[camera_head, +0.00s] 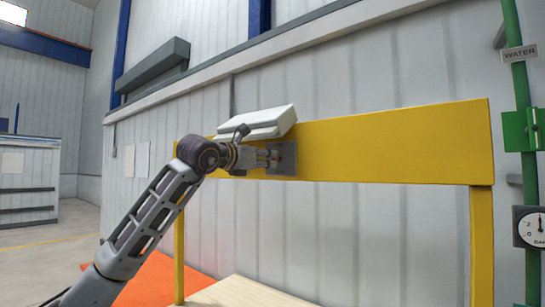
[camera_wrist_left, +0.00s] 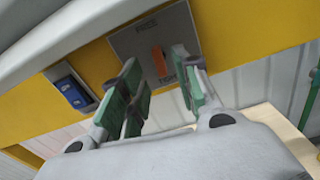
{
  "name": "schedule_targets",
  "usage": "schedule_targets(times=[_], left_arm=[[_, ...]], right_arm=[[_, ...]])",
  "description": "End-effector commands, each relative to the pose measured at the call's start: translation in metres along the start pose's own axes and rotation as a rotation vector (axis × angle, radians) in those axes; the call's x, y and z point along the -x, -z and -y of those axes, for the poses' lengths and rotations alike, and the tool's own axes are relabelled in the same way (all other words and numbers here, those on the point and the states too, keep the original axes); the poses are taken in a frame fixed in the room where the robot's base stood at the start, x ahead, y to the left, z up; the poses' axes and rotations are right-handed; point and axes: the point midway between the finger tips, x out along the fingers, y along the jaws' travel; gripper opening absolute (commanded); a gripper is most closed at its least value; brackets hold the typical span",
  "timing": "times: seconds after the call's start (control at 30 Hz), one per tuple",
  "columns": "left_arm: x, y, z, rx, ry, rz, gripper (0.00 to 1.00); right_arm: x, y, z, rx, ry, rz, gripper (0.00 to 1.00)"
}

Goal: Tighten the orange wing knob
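The orange wing knob (camera_wrist_left: 159,62) sits upright on a grey metal plate (camera_wrist_left: 135,43) in the left wrist view, with lettering above and below it. The plate also shows in the head view (camera_head: 289,165), fixed to the yellow beam (camera_head: 400,143). My left gripper (camera_wrist_left: 160,84) is open in front of the plate, with its green-padded fingers to the left and right of the knob. No contact with the knob shows. In the head view, my left gripper (camera_head: 272,157) is close to the plate and the knob is hidden. My right gripper is not in view.
A blue switch (camera_wrist_left: 70,88) is on the beam left of the plate. A white box (camera_head: 268,121) sits at the beam's top, above the gripper. A pale wooden surface (camera_head: 240,293) lies below. A green pipe (camera_head: 522,90) and gauge (camera_head: 531,227) stand at the right.

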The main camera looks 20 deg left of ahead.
Motion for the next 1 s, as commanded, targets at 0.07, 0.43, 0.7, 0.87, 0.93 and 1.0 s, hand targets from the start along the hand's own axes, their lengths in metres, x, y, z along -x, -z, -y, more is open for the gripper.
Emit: schedule_targets(times=[0.07,0.43,0.7,0.87,0.93,1.0], left_arm=[[-0.011,-0.002,0.000,0.001,0.000,-0.001,0.32],[-0.040,-0.001,0.000,0.000,0.000,0.000,0.32],[-0.041,0.000,0.000,-0.001,0.000,0.000,0.32],[-0.041,0.000,0.000,0.000,0.000,0.000,0.21],[-0.041,0.000,0.000,0.000,0.000,0.000,0.12],[-0.041,0.000,0.000,0.000,0.000,0.000,0.03]], right_arm=[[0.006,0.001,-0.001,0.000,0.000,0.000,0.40],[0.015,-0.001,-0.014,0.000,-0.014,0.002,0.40],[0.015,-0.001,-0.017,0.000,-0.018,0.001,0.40],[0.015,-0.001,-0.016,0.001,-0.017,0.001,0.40],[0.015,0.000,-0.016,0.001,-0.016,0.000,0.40],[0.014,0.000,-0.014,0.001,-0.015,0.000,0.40]])
